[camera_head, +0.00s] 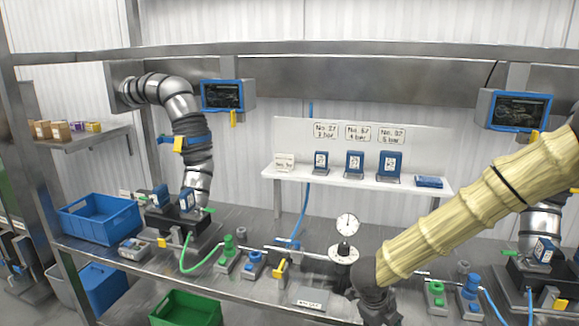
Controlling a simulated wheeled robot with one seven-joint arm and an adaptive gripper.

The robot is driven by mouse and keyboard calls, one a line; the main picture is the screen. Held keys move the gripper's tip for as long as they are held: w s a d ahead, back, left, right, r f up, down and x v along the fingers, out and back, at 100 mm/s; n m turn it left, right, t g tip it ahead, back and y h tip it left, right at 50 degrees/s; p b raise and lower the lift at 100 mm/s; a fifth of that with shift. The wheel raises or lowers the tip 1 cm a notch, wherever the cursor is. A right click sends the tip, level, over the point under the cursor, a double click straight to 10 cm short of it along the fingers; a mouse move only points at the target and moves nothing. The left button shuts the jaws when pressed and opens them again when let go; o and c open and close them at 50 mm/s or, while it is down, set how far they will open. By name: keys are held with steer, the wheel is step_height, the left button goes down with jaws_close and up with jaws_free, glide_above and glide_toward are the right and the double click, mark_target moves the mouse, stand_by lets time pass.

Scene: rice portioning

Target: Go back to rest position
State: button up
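My gripper (374,312) is dark and hangs at the end of my pale yellow, ringed arm, which comes in from the right edge. It is low over the front of the metal bench (225,275), just right of a small labelled plate (309,299) and below a round gauge (347,224) on its fitting. Its fingers are dark and partly cut off by the lower picture edge, so I cannot make out whether they are apart or together. I see nothing clearly held in it.
A white shelf (290,179) with several blue labelled boxes stands behind. A blue crate (100,219) and a jointed duct arm (187,120) are at left. A green crate (186,308) sits at the lower front. Green and blue valves (435,292) stand right of my gripper.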

steer(key=s+d+f+n+t, duration=0.1)
steer(key=s+f+n, duration=0.5)
steer(key=f+n, duration=0.25)
steer(key=s+f+n+t, duration=0.1)
steer(key=s+f+n, duration=0.6)
steer(key=f, duration=0.3)
steer(key=s+a+f+n+g+y, duration=0.1)
steer(key=s+f+n+y, duration=0.1)
steer(key=s+n, duration=0.4)
steer(key=s+a+f+n+g+y, duration=0.1)
steer(key=s+f+n, duration=0.4)
steer(key=s, duration=1)
steer(key=shift+a+f+n+g+y+b, duration=0.2)
steer(key=shift+n+g+y+b, duration=0.3)
steer(key=shift+n, duration=0.65)
